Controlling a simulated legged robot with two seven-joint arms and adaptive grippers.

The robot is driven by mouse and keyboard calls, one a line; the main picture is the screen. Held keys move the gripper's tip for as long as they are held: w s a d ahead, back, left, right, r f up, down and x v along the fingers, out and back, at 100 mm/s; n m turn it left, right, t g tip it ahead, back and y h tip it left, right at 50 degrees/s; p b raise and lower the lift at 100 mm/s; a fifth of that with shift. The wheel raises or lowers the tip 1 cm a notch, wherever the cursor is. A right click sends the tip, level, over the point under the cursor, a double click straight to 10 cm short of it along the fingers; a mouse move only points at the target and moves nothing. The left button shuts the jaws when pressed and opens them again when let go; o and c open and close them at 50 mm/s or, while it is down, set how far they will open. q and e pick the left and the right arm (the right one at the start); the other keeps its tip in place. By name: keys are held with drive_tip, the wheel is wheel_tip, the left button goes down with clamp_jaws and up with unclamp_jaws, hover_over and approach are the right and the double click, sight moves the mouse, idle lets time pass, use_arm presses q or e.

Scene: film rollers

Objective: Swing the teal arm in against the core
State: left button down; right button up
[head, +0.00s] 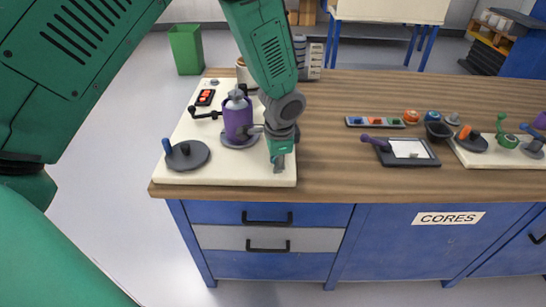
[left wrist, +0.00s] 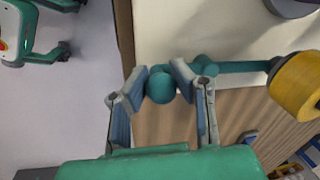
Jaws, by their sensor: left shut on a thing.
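The teal arm (left wrist: 235,67) shows in the left wrist view as a bar with a round knob (left wrist: 161,87) at one end and a yellow roller (left wrist: 298,84) at the other. My left gripper (left wrist: 160,76) is shut on the knob, which sits between its fingers. In the head view my left gripper (head: 279,163) is low over the front right of the cream board (head: 225,172), and it hides most of the teal arm. The purple core (head: 238,117) stands upright on a grey disc, left of the gripper. My right gripper is not in view.
A dark disc with a blue peg (head: 187,155) is at the board's front left, and a black crank lever (head: 205,114) behind it. A dark tray (head: 409,153), coloured knobs and a second board (head: 495,155) lie to the right. Bare wood (head: 330,140) lies between.

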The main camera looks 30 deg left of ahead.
use_arm(q)
drive_tip(key=shift+w+d+r+n+g+p, duration=0.2)
drive_tip(key=shift+w+d+n+p, duration=0.25)
drive_tip(key=shift+n, duration=0.55)
drive_tip(key=shift+w+d+r+n+g+p, duration=0.2)
drive_tip(key=shift+w+n+p, duration=0.3)
drive_tip(key=shift+n, duration=0.5)
drive_tip(key=shift+d+f, duration=0.1)
drive_tip(key=c, duration=1.6)
unclamp_jaws()
drive_tip(key=o, duration=0.3)
drive_tip(key=shift+o, duration=0.2)
drive_tip(key=shift+d+f, duration=0.1)
drive_tip(key=shift+f, duration=0.05)
drive_tip(key=shift+s, duration=0.1)
drive_tip(key=shift+r, duration=0.2)
wheel_tip(320, 180, up, 11)
drive_tip(key=d, duration=0.2)
drive_tip(key=shift+s+r, duration=0.15)
drive_tip(key=shift+s, duration=0.25)
